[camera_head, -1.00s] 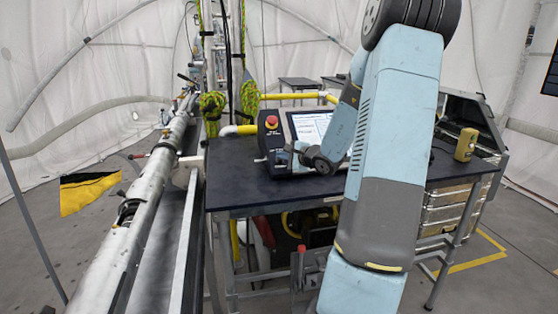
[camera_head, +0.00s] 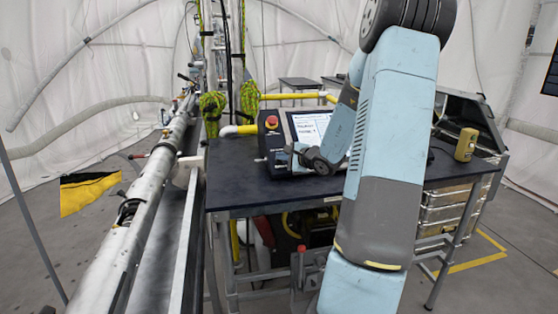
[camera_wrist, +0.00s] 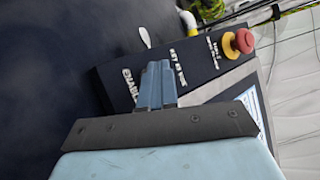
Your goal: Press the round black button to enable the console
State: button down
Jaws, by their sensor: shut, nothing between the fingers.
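The console (camera_head: 284,161) stands on the dark table, with a lit screen (camera_head: 306,127) and a red knob on a yellow base (camera_head: 271,122) at its upper left. In the wrist view its dark panel (camera_wrist: 205,68) carries white lettering, and the red knob (camera_wrist: 243,40) is at the right. My gripper (camera_head: 291,148) is over the console's lower left part. In the wrist view its fingers (camera_wrist: 157,66) are shut and empty, with tips over the panel beside the "ENABLE" lettering. The round black button is not visible, and the fingers hide part of the panel. I cannot tell whether they touch it.
The dark table (camera_head: 235,184) has bare room left of the console. A yellow device (camera_head: 466,145) stands at the table's right. A long metal pipe (camera_head: 145,205) runs along the table's left side. Yellow pipe (camera_head: 285,97) passes behind the console.

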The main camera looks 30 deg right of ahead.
jog(key=shift+s+r, duration=0.1)
jog(key=shift+r, duration=0.05)
jog(key=shift+s+a+r, duration=0.1)
jog(key=shift+s+r, duration=0.25)
jog(key=shift+r, duration=0.15)
jog(key=s+r, duration=0.1)
jog(key=r, duration=0.1)
jog(key=s+r, duration=0.1)
jog(key=r, duration=0.1)
jog(key=shift+s+a, duration=0.35)
jog(key=shift+a, duration=0.05)
dwell(0.3)
dwell(0.7)
